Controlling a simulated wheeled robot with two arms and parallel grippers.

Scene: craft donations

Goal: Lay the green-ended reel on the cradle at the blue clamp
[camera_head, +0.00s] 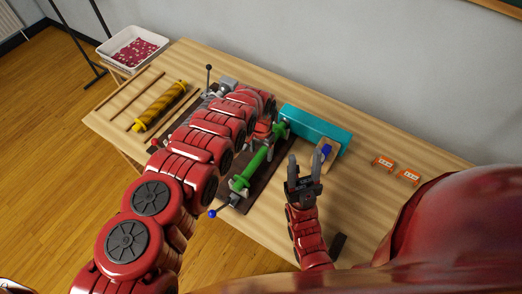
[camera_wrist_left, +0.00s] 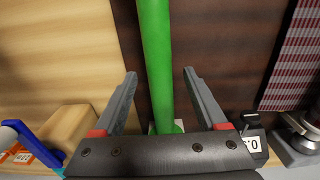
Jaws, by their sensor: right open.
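The green-ended reel (camera_head: 257,162) shows as a green bar with wider green ends, lying lengthwise over a dark brown board on the table. The blue-knobbed clamp lever (camera_head: 212,213) sticks out by its near end. My left arm partly hides the area, and I cannot tell whether the reel rests fully on the cradle. In the left wrist view the green bar (camera_wrist_left: 155,45) runs between the separated fingers of my left gripper (camera_wrist_left: 159,74), with gaps on both sides. My right gripper (camera_head: 304,160) is open and empty, right of the reel.
A teal box (camera_head: 315,124) and a wooden block (camera_head: 322,158) with a blue part stand behind the reel. Orange cards (camera_head: 383,162) lie at right. A yellow reel (camera_head: 159,106) and a white tray (camera_head: 112,45) are at left. The right table is mostly clear.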

